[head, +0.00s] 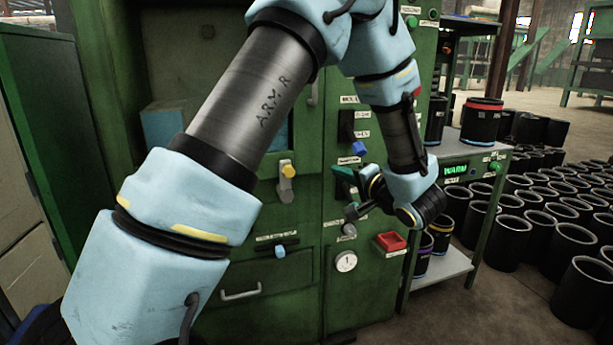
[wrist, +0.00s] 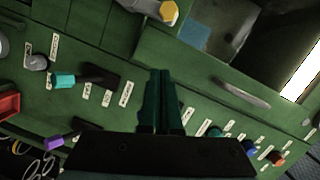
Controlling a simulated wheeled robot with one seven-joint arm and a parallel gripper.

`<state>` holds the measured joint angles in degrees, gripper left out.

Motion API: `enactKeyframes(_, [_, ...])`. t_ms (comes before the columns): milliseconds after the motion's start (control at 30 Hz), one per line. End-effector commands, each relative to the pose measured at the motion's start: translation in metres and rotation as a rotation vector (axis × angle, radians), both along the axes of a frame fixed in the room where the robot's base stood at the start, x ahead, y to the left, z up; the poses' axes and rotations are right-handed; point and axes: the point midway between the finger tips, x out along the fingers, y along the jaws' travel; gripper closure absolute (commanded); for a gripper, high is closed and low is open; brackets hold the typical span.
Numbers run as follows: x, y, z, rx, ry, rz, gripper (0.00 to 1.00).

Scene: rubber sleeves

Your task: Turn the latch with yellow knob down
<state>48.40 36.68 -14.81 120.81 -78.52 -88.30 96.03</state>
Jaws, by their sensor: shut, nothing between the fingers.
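The latch with the yellow knob (head: 287,171) is on the front of the green machine, left of my gripper in the head view. Its yellow knob is at the top, with a short grey part below it. In the wrist view the yellow knob (wrist: 169,12) shows at the top edge, beyond the fingertips and apart from them; the rest of the latch is mostly cut off. My gripper (head: 342,173) is in front of the machine, to the right of the latch. Its dark green fingers (wrist: 160,78) are closed together and empty.
The green machine (head: 308,230) carries a blue-knobbed lever (head: 280,251), a drawer-like handle (head: 241,293), a red button box (head: 391,241) and a gauge (head: 346,261). A side shelf (head: 443,268) and many black sleeves (head: 507,240) stand at the right.

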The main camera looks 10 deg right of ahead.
Motion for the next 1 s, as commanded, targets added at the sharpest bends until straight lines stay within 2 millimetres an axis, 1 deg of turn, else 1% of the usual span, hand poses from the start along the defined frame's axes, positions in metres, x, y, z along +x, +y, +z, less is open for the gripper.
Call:
enactKeyframes(33, [-0.006,-0.002,-0.004,0.029,-0.004,0.013,1.0])
enactKeyframes(167, [-0.013,-0.002,-0.003,0.076,-0.008,0.037,1.0])
enactKeyframes(467, [-0.014,-0.001,-0.002,0.08,-0.009,0.039,1.0])
enactKeyframes(567, [-0.011,0.0,-0.002,0.08,-0.01,0.041,1.0])
enactKeyframes(667, [-0.003,0.003,-0.003,0.079,-0.01,0.042,1.0])
enactKeyframes(767, [0.012,0.009,-0.004,0.078,-0.01,0.044,1.0])
enactKeyframes(1000, [0.058,0.027,-0.007,0.079,-0.009,0.045,1.0])
